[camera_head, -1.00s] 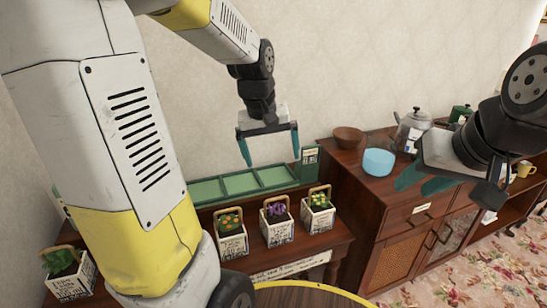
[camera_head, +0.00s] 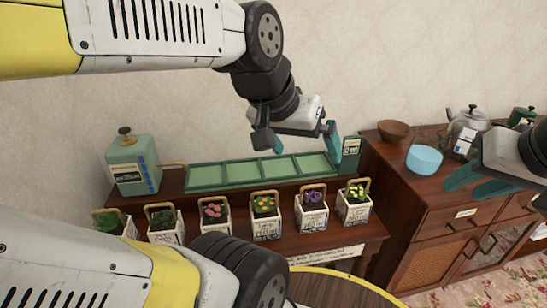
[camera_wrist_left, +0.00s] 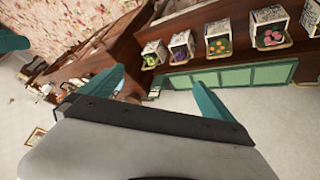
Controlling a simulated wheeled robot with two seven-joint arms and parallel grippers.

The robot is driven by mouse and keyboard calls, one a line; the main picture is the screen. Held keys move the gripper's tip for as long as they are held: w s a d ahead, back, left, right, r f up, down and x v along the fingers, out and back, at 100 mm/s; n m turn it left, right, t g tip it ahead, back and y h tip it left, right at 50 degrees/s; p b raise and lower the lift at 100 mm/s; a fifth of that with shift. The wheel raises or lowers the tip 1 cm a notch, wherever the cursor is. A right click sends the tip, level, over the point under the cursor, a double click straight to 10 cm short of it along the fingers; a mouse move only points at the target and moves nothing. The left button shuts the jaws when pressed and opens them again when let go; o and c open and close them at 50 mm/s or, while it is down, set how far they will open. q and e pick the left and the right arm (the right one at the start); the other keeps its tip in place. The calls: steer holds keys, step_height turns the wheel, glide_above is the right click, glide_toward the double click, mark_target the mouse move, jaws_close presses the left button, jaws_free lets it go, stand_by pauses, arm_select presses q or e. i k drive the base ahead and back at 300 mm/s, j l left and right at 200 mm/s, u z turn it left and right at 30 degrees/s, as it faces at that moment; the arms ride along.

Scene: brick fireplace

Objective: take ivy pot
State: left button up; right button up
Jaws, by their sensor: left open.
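A row of white square planters with wooden handles stands on a dark wooden bench in the head view. The two at the left end, the far-left planter (camera_head: 112,222) and the one beside it (camera_head: 164,222), hold green leaves; I cannot tell for sure which is the ivy pot. My left gripper (camera_head: 332,142) is open and empty, up above the right end of the row; its two teal fingers stand apart in the left wrist view (camera_wrist_left: 158,80). My right gripper (camera_head: 478,182) is open and empty near the cabinet at the right.
Planters with pink (camera_head: 215,216), orange (camera_head: 265,220), purple (camera_head: 312,212) and yellow (camera_head: 355,205) flowers fill the row. A green tray (camera_head: 208,178) and a green canister (camera_head: 132,165) stand behind. A cabinet (camera_head: 445,232) holds bowls and a kettle. A round table edge (camera_head: 345,285) is in front.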

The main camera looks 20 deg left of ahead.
mark_target(169, 226)
steer(key=u, duration=2.1)
steer(key=i+l+u, duration=0.15)
steer(key=i+l, duration=0.15)
steer(key=i, duration=0.15)
